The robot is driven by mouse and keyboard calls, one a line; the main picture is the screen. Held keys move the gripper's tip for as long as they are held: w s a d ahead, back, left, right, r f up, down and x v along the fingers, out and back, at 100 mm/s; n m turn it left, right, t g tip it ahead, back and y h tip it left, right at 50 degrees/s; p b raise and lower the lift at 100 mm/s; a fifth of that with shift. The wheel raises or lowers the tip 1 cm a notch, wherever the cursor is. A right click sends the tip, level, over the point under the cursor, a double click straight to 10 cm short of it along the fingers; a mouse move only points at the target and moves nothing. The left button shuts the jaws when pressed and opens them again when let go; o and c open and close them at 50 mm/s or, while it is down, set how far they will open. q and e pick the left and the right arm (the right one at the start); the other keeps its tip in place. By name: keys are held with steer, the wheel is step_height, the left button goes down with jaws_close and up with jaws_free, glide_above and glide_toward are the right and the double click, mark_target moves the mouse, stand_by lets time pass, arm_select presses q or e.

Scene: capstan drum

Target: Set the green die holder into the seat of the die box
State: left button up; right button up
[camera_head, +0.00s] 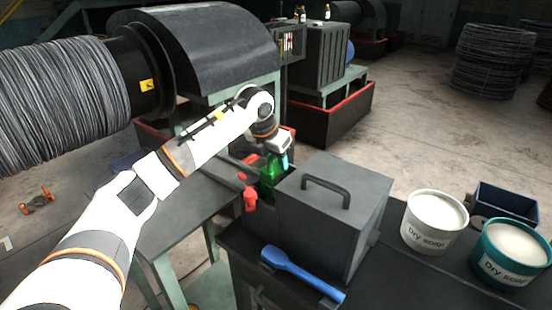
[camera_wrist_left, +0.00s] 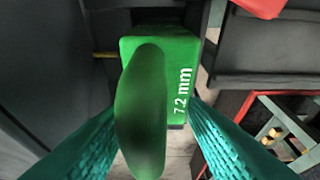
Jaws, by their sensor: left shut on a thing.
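The green die holder (camera_head: 270,172) is in the grip of my left gripper (camera_head: 277,158), left of the grey lidded box. In the left wrist view the holder (camera_wrist_left: 160,62) is a green block marked "7.2 mm", with a rounded green grip between my teal finger pads. Dark walls stand close on both sides of it there, which look like the die box (camera_wrist_left: 103,20). The holder's underside and the seat are hidden, so I cannot tell whether it rests in the seat. My right gripper is not in view.
The grey box with a handle (camera_head: 330,215) stands close right of the holder. A red part (camera_head: 249,197) is close on the left. A blue-handled tool (camera_head: 300,275) lies in front. Tubs of dry soap, one white (camera_head: 433,235) and one teal (camera_head: 500,270), stand at the right.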

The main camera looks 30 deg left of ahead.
mark_target(275, 171)
arm_select(q)
steer(key=shift+f+b, duration=1.25)
steer(key=shift+f, duration=0.55)
stand_by(1.6)
steer(key=o, duration=1)
steer(key=shift+o, duration=1)
steer(key=shift+d, duration=0.15)
steer(key=shift+s+f, duration=0.1)
steer(key=shift+f, duration=0.1)
steer(key=shift+c, duration=0.5)
steer(key=o, duration=0.3)
steer(key=shift+a, duration=0.2)
steer(key=shift+c, duration=0.5)
